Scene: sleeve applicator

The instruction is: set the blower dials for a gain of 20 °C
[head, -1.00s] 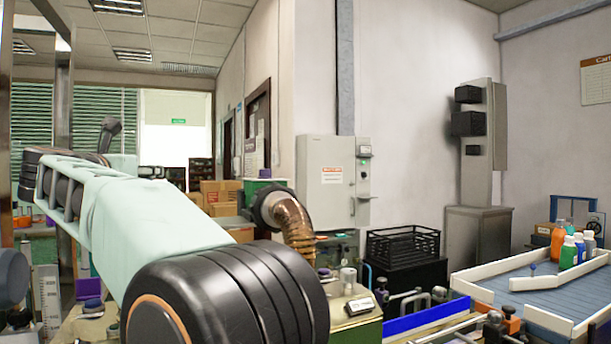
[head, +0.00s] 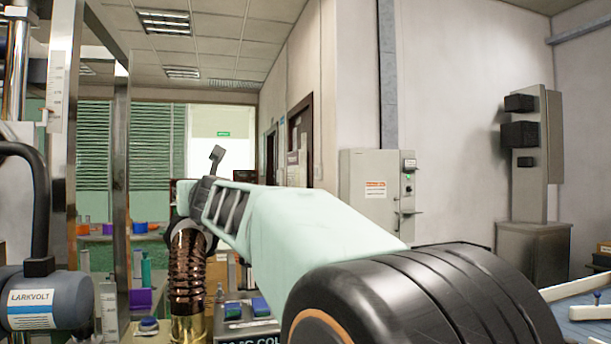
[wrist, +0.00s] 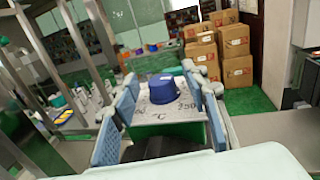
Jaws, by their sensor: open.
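In the wrist view a blue dial knob (wrist: 163,88) stands on a grey plate with dark scale marks, some like numbers, too blurred to read surely. My gripper (wrist: 161,102) is open, its blue-grey finger pads to the left and right of the knob with gaps showing. I cannot tell how far the fingertips are above the plate. The knob's pointer setting is not readable.
A bronze corrugated hose (head: 188,265) rises left of the panel. Metal posts (head: 120,160) and a motor labelled LARKVOLT (head: 45,300) stand at the left. A grey wall cabinet (head: 370,190) is behind my arm. Cardboard boxes (wrist: 235,55) stand farther back in the wrist view.

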